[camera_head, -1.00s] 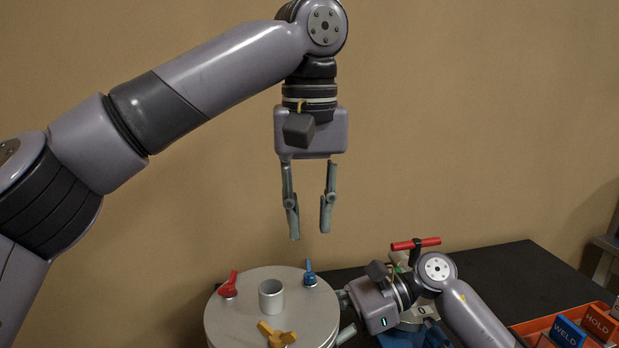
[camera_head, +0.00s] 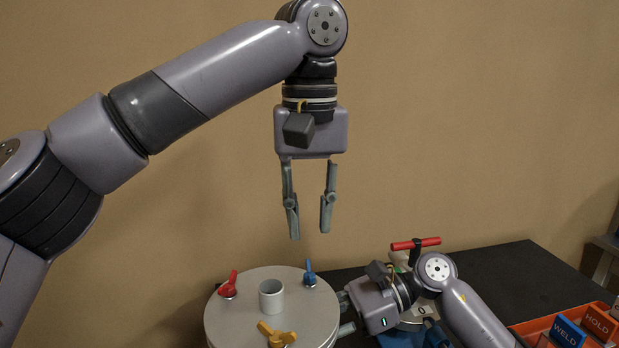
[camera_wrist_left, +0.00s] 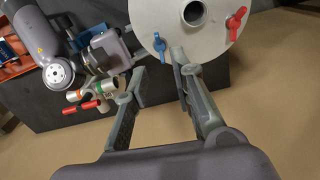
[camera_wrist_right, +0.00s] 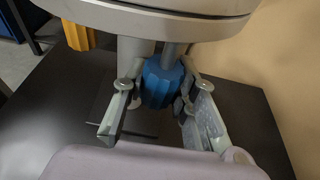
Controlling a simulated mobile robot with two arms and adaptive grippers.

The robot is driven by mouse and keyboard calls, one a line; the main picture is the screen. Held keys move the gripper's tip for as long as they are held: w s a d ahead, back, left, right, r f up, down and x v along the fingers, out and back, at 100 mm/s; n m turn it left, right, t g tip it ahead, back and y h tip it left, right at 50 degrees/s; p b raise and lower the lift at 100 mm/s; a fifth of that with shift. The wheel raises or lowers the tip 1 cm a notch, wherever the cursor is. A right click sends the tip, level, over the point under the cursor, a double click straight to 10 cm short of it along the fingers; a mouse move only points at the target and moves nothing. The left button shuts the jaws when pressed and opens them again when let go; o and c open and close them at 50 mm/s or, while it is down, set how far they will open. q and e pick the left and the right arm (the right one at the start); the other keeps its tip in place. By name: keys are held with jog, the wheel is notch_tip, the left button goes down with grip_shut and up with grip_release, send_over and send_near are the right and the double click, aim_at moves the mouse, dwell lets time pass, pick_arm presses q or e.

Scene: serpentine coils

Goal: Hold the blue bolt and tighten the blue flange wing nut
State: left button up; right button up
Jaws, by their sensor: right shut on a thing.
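The blue flange wing nut (camera_head: 309,275) sits near the right rear edge of a round grey lid. It also shows in the left wrist view (camera_wrist_left: 159,46). My left gripper (camera_head: 309,228) is open and empty, pointing down, well above the wing nut. The blue bolt (camera_wrist_right: 161,84) hangs below the lid in the right wrist view, its head between the fingers of my right gripper (camera_wrist_right: 158,108). The right gripper is shut on it, coming from the side under the lid. The contact is partly hidden.
The grey lid (camera_head: 235,318) carries a red wing nut (camera_head: 228,286), an orange wing nut (camera_head: 277,336) and a short open pipe (camera_head: 271,297). A red-handled tool (camera_head: 415,243) stands behind my right arm. An orange tray (camera_head: 530,333) with labelled blocks lies at the right on the black table.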

aim_at(309, 266)
pick_arm(q)
jog(key=shift+f, duration=3.5)
grip_shut()
